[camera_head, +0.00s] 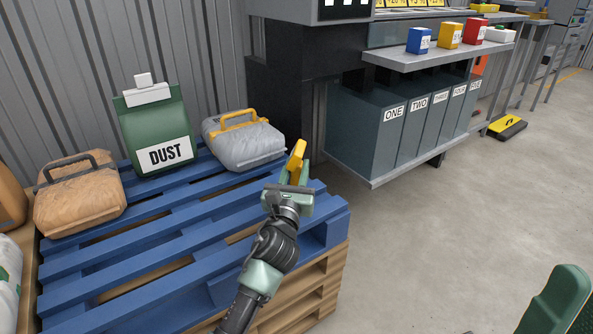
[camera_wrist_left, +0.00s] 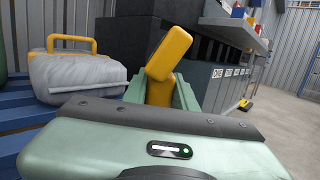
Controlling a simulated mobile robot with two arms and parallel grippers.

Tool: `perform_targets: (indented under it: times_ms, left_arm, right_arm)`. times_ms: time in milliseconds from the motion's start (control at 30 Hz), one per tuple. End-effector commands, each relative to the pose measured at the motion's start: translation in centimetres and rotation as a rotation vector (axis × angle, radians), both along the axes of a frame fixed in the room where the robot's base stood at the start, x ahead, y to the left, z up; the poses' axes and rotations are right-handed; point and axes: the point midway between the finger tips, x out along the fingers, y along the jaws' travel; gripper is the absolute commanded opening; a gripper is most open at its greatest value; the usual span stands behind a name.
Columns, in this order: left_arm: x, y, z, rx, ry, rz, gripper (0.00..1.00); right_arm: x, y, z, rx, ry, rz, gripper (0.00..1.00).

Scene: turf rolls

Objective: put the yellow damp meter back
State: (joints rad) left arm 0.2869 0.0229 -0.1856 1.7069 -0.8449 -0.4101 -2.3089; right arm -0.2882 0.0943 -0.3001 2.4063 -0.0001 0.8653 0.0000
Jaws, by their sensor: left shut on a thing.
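My left gripper (camera_head: 293,182) is shut on the yellow damp meter (camera_head: 297,158). It holds the meter tilted, at the right part of the blue pallet (camera_head: 180,237) as seen in the head view. The meter (camera_wrist_left: 168,55) also shows in the left wrist view, standing up from between the green fingers. Its lower part is partly hidden by the fingers.
A grey bag with a yellow handle (camera_head: 243,144), a green DUST bag (camera_head: 158,130) and a brown bag (camera_head: 80,192) stand on the pallet. Numbered grey bins (camera_head: 375,135) sit beneath a shelf (camera_head: 440,62) bearing coloured boxes. Floor (camera_head: 440,230) at right is open.

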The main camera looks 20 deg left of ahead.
Motion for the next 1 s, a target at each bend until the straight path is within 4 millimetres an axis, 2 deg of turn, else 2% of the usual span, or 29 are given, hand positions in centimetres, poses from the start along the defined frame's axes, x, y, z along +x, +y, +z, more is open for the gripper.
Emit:
perform_targets:
  times_ms: [100, 133, 200, 600, 767, 833, 1000]
  left_arm:
    - [0.0, 0.0, -0.2, 0.001, -0.002, -0.001, 0.00]
    - [0.0, 0.0, -0.3, 0.001, 0.000, 0.000, 0.33]
    - [0.0, 0.0, -0.3, 0.000, 0.000, 0.000, 0.49]
    - [-0.3, 0.0, 0.1, 0.000, 0.001, 0.000, 0.49]
    - [-2.8, -0.4, -0.3, 0.000, 0.004, -0.001, 0.49]
    - [-4.4, -0.6, -0.5, 0.000, 0.003, -0.002, 0.49]
    - [-8.0, -1.0, -1.2, 0.000, 0.003, -0.001, 0.49]
  right_arm:
    - [0.0, 0.0, 0.0, -0.001, -0.004, 0.000, 0.36]
    - [0.0, 0.0, 0.1, -0.001, -0.007, 0.000, 0.36]
    - [0.0, 0.0, 0.1, -0.001, -0.007, 0.000, 0.36]
    - [-0.1, 0.0, 0.4, 0.000, -0.009, 0.001, 0.36]
    - [-0.2, -0.1, 0.6, 0.004, 0.010, 0.001, 0.36]
    - [-0.3, -0.1, -0.2, 0.004, 0.039, 0.001, 0.36]
    - [-0.2, -0.1, 0.1, 0.003, 0.049, 0.002, 0.36]
